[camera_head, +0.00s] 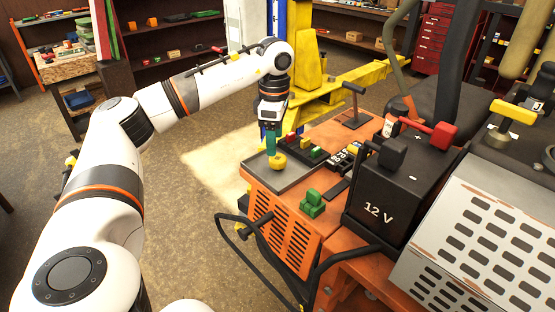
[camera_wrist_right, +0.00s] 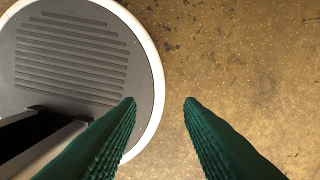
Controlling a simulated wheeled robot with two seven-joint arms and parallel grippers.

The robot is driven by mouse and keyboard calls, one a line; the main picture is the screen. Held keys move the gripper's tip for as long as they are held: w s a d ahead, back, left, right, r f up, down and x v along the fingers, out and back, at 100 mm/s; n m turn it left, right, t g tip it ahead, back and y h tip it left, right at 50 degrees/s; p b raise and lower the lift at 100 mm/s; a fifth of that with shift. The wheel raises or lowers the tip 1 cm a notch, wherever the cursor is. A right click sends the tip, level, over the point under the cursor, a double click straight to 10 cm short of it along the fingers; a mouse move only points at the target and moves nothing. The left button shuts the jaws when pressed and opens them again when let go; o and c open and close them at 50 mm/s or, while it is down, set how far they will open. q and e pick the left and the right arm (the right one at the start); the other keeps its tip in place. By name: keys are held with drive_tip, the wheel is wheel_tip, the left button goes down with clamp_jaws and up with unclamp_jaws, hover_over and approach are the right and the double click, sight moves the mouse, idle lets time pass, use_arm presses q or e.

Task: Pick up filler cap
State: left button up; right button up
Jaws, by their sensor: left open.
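A small yellow rounded piece, which looks like the filler cap (camera_head: 278,162), sits on a grey tray (camera_head: 262,177) at the left end of the orange mower deck. My left gripper (camera_head: 272,152) points down right at it, with its green fingers open. The fingertips overlap the cap in the picture; whether they touch it I cannot tell.
A black 12 V battery (camera_head: 385,200) with red and black terminals stands right of the tray. A green block (camera_head: 312,204) and a row of small coloured parts lie nearby. A yellow T-shaped handle (camera_head: 513,112) is on the machine at right. A yellow lift (camera_head: 345,85) stands behind.

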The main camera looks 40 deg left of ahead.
sight(279, 158)
use_arm(q)
drive_tip(key=shift+w+f, duration=0.15)
drive_tip(key=shift+f, duration=0.15)
drive_tip(key=shift+w+d+f+p, duration=0.15)
drive_tip(key=shift+f+p, duration=0.15)
drive_tip(key=f+p, duration=0.1)
drive_tip(key=f, duration=0.2)
drive_tip(key=shift+w+f+p, duration=0.2)
drive_tip(key=shift+f+p, duration=0.15)
drive_tip(key=shift+f, duration=0.5)
use_arm(e)
drive_tip(key=shift+w+d+r, duration=0.1)
drive_tip(key=shift+w+r, duration=0.3)
drive_tip(key=shift+r, duration=0.2)
drive_tip(key=shift+w+r, duration=0.35)
drive_tip(key=shift+r, duration=0.25)
use_arm(q)
drive_tip(key=c, duration=1.1)
use_arm(e)
drive_tip(key=shift+s+d, duration=0.1)
drive_tip(key=shift+s, duration=0.05)
